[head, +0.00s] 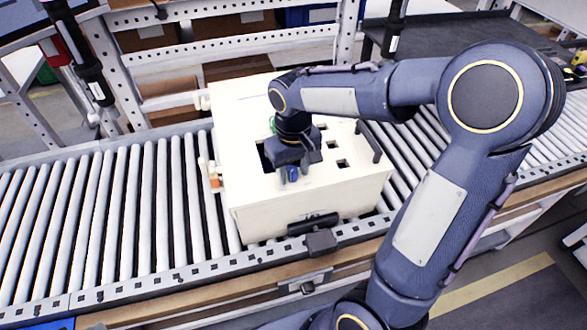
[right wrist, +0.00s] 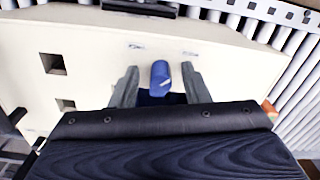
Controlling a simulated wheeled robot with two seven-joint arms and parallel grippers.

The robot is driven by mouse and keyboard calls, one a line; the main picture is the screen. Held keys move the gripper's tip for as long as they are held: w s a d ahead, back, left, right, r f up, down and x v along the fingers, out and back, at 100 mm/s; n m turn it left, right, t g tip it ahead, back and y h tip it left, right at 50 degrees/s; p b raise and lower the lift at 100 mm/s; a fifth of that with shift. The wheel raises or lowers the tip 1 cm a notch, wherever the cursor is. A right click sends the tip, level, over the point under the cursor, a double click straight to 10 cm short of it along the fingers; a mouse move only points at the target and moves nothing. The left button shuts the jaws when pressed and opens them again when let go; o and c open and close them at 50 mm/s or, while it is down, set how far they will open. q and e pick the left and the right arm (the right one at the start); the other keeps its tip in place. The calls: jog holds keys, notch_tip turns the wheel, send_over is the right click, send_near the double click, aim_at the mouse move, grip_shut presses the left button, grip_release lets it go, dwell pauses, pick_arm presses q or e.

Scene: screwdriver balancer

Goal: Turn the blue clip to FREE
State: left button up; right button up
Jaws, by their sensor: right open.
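The blue clip (right wrist: 160,74) stands on the top face of a cream box (head: 345,195). It also shows in the head view (head: 292,174), just in front of my right gripper. In the right wrist view the clip lies between the two grey fingers of my right gripper (right wrist: 160,88), which is open, with a finger on each side. I cannot tell whether either finger touches the clip. Two small printed marks sit beyond the clip, one to each side, too small to read. The clip's base is partly hidden by the gripper. My left gripper is not in view.
The box rests on a roller conveyor (head: 105,215), with free rollers on both sides. Its top has square holes (head: 342,163) and a black handle (head: 368,142). Another black handle (head: 313,223) is on its front. Black hanging tools (head: 95,85) are at the upper left.

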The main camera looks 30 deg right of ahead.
jog(key=shift+f, duration=0.1)
grip_shut()
jog(key=shift+n, duration=0.3)
jog(key=n, duration=0.4)
jog(key=shift+p, duration=0.4)
jog(key=n, duration=0.4)
jog(key=shift+n+p, duration=0.35)
jog(key=shift+n, duration=0.05)
jog(key=n+p, duration=0.1)
jog(key=n, duration=0.3)
jog(key=shift+w, duration=0.1)
jog(key=shift+n+p, duration=0.5)
jog(key=shift+n, duration=1.8)
